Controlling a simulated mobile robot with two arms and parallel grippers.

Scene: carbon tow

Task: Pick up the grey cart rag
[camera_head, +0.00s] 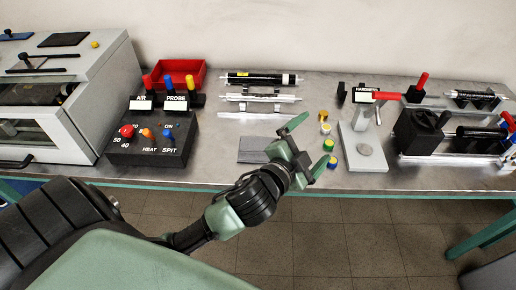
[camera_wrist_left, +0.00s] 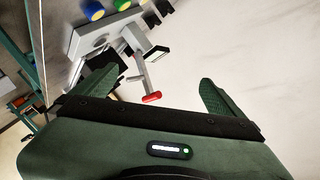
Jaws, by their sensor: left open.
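A flat grey cloth-like piece (camera_head: 255,149), which looks like the grey cart rag, lies on the metal bench near its front edge. My left gripper (camera_head: 312,144) is open and empty, just right of the grey piece and above the bench front. Its wrist partly covers the piece's right end. In the left wrist view my left gripper's (camera_wrist_left: 152,97) fingers are spread with nothing held between them; the grey piece does not show there. My right gripper is in neither view.
A black control box (camera_head: 152,142) stands left of the grey piece. Several small coloured caps (camera_head: 329,144) and a grey press stand (camera_head: 362,150) are to the right. Black rollers (camera_head: 262,79) and a red bin (camera_head: 180,75) sit behind. The floor in front is clear.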

